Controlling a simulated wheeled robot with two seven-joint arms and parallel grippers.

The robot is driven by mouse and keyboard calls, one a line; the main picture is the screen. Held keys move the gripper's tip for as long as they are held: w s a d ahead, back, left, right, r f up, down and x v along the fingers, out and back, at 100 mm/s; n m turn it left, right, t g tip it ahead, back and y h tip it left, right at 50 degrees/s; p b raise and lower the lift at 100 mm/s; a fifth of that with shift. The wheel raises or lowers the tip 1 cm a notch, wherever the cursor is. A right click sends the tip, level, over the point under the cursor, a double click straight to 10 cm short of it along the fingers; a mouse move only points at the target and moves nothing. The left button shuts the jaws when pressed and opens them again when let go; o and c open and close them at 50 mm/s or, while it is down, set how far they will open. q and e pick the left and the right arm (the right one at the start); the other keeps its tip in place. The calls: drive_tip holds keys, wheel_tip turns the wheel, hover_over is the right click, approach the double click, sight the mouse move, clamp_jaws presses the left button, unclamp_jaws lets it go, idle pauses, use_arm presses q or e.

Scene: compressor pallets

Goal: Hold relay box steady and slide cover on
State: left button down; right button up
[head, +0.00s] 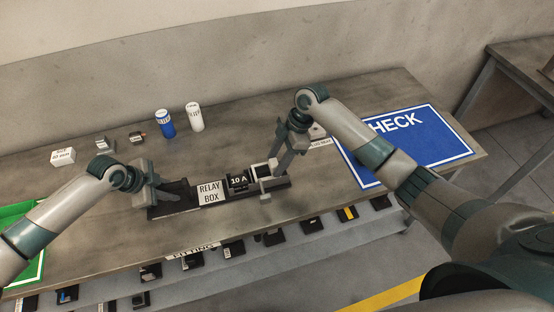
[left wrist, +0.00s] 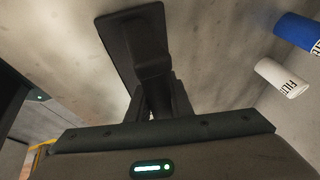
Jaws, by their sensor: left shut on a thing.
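The relay box (head: 209,194) is a long, low black unit on the table, with a white "RELAY BOX" label and a black "10 A" block (head: 238,181). My left gripper (head: 162,196) is at its left end, shut on a black part that appears to belong to the box. In the left wrist view, a black block with a wide flat plate (left wrist: 133,45) rises from between the fingers. My right gripper (head: 268,186) is low over the box's right end, beside the "10 A" block. Its fingertips overlap pale grey parts there, so its grip is unclear. I cannot make out a separate cover.
Behind the box stand a blue can (head: 166,123) and a white can (head: 195,117), also in the left wrist view. Small labelled parts (head: 63,156) lie at back left. A blue "CHECK" mat (head: 430,150) is right, a green mat (head: 14,218) left. Black bins (head: 191,262) line the front below.

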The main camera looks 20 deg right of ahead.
sight(263, 172)
clamp_jaws()
drive_tip(key=a, duration=0.9)
drive_tip(key=shift+w, duration=0.15)
drive_tip(key=shift+a, duration=0.1)
drive_tip(key=shift+o, duration=1.5)
unclamp_jaws()
drive_tip(key=shift+r, duration=0.1)
drive_tip(key=shift+d+r, duration=0.25)
drive_tip(key=v, duration=1.1)
drive_tip(key=shift+r, duration=0.2)
